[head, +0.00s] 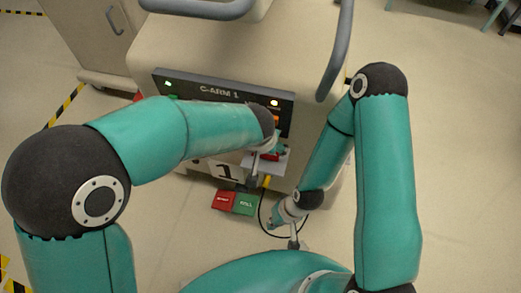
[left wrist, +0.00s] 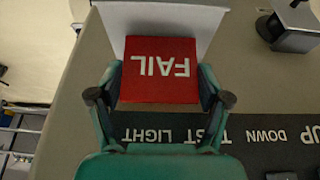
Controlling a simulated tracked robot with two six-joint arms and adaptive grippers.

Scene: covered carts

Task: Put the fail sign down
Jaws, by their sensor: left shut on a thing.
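The fail sign (left wrist: 158,68) is a red plate with white "FAIL" lettering, upside down in the left wrist view. My left gripper (left wrist: 158,84) is shut on it, with one finger at each side edge. A white panel (left wrist: 150,18) lies right beside the sign; I cannot tell whether they touch. In the head view a small red part of the sign (head: 271,156) shows by the white panel (head: 268,166), on the front of the C-ARM 1 cart; my left arm partly hides it. My right gripper (head: 293,242) is low near the floor, and its fingers are too small to judge.
The cart's dark label panel (head: 218,92) has lit lamps. A red tile (head: 223,200) and a green tile (head: 244,204) lie below the cart front, beside a number 1 card (head: 224,171). A dark cable loop (head: 262,218) is near my right gripper.

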